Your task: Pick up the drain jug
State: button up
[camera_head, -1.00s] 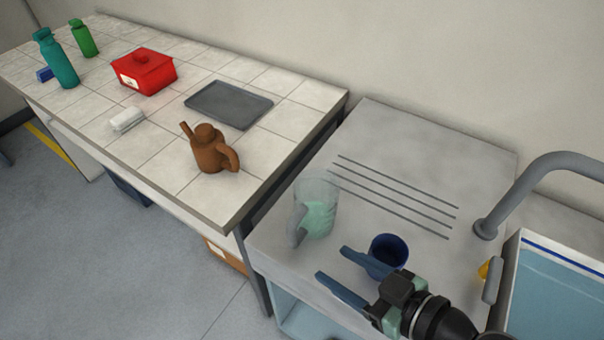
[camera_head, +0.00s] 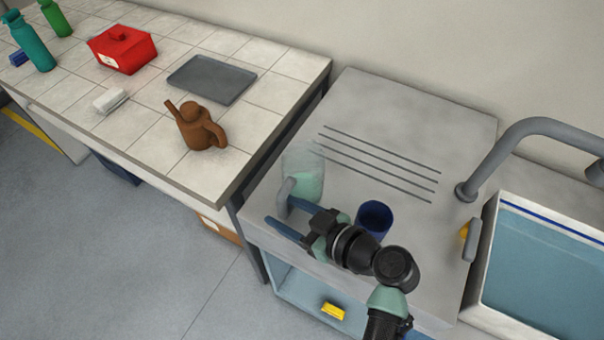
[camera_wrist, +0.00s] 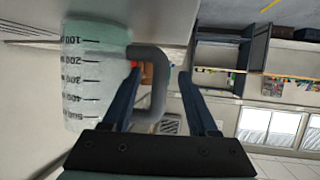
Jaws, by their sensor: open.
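The drain jug is a clear measuring jug (camera_head: 309,180) with pale green contents and a grey handle, upright on the grey drainboard in the head view. My gripper (camera_head: 279,213) is open at the jug's handle side. In the wrist view the grey handle (camera_wrist: 158,85) lies between the two blue fingers (camera_wrist: 157,88). I cannot tell whether either finger touches it.
A dark blue cup (camera_head: 374,219) stands on the drainboard just right of my gripper. The sink (camera_head: 550,265) and grey tap (camera_head: 530,130) are at the right. A brown pot (camera_head: 196,127), a grey tray (camera_head: 211,79) and a red box (camera_head: 122,50) stand on the tiled counter.

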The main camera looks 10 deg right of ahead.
jog(key=shift+x, duration=0.85)
grip_shut()
jog(key=shift+r, duration=0.1)
